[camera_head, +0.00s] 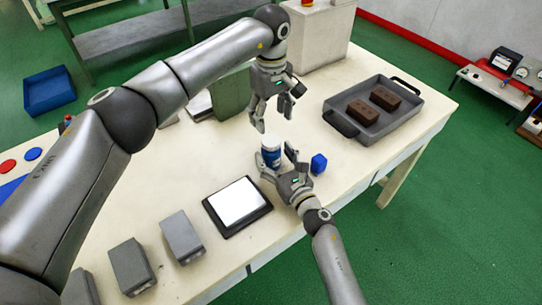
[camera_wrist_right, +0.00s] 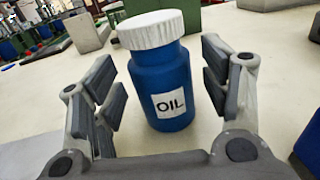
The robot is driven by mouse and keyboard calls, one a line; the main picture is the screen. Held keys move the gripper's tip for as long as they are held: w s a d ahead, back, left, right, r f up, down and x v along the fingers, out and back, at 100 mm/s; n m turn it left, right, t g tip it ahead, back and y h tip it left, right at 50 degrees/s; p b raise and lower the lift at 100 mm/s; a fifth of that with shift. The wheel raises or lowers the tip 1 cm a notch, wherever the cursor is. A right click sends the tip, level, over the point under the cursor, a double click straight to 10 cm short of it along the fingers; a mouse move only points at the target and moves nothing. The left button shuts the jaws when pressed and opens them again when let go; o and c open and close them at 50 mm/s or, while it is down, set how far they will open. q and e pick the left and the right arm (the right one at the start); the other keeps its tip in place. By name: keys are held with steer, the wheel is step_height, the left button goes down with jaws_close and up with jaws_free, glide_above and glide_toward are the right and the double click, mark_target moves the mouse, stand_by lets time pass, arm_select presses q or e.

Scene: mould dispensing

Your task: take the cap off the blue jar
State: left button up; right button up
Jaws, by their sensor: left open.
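The blue jar (camera_head: 271,160) stands upright on the cream table with its white cap (camera_head: 270,142) on. In the right wrist view the jar (camera_wrist_right: 163,85) shows a white label reading OIL, and its ribbed white cap (camera_wrist_right: 150,30) faces up. My right gripper (camera_head: 280,160) is open, with one finger on each side of the jar; gaps show between the pads and the jar in the right wrist view. My left gripper (camera_head: 272,118) is open and empty, fingers pointing down, above and behind the jar, apart from the cap.
A blue block (camera_head: 318,164) sits close to the right gripper. A black-framed white plate (camera_head: 237,206) lies to the left. A dark tray (camera_head: 394,127) with two brown blocks stands at the right. Grey blocks (camera_head: 181,238) line the front left. A green box (camera_head: 231,95) stands behind.

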mark_target(271, 140)
jaws_close()
arm_select(q)
steer(key=m, duration=0.8)
steer(key=shift+m, duration=0.3)
steer(key=shift+f, duration=4)
